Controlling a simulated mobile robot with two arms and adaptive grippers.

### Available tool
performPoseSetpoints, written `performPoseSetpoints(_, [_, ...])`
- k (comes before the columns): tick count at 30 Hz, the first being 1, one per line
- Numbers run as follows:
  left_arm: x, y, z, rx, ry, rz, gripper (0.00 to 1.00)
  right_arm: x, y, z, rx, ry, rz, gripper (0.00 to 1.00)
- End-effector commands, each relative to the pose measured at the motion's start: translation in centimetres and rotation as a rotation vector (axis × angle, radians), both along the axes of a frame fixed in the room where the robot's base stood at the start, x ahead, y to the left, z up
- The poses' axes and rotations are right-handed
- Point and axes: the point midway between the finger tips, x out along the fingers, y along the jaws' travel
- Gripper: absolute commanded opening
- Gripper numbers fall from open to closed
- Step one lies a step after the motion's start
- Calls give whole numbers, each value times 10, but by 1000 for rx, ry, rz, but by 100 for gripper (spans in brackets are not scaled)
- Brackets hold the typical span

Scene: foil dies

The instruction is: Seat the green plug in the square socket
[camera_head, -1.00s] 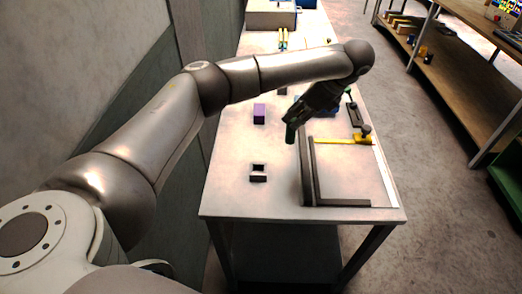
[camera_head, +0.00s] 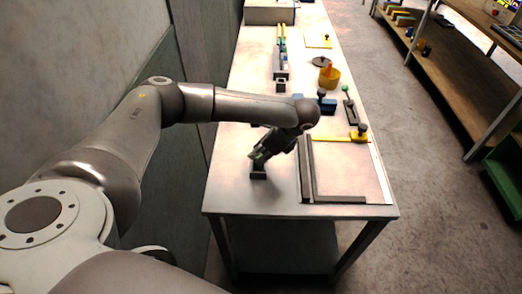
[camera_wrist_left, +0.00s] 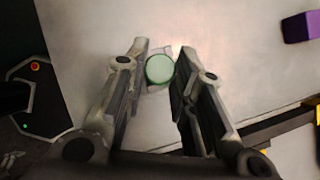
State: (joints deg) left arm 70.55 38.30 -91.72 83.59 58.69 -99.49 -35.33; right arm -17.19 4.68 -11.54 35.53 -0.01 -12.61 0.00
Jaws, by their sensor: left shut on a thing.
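The green plug (camera_wrist_left: 160,69) shows as a round, pale green end between the fingers of my left gripper (camera_wrist_left: 160,88) in the wrist view. The gripper is shut on it. In the head view my left gripper (camera_head: 259,156) points down at the small dark socket (camera_head: 258,176) near the table's front left. The plug is hardly visible there, and the fingers hide part of the socket. I cannot tell whether the plug is above the socket or partly inside it. My right gripper is in neither view.
A dark L-shaped fence (camera_head: 307,180) borders a board to the right of the socket. A yellow bar (camera_head: 342,139) with a dark knob lies across its far end. A purple block (camera_wrist_left: 299,27) shows in the wrist view. A yellow cup (camera_head: 329,77) stands farther back.

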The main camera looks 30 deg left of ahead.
Motion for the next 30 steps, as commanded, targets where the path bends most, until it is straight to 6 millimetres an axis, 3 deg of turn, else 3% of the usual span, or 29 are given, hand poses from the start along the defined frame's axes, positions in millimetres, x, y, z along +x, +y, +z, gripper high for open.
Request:
performPoseSetpoints(11, [0, 0, -4, 1, 0, 0, 0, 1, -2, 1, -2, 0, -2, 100])
performPoseSetpoints(12, [0, 0, -4, 1, -1, -1, 29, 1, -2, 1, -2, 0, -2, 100])
performPoseSetpoints(16, [0, 0, -4, 1, -1, -1, 46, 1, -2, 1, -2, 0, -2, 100])
performPoseSetpoints(26, [1, 0, -3, 0, -1, -1, 46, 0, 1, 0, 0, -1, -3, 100])
performPoseSetpoints(30, [2, -6, 7, -2, -3, -3, 46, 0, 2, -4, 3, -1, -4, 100])
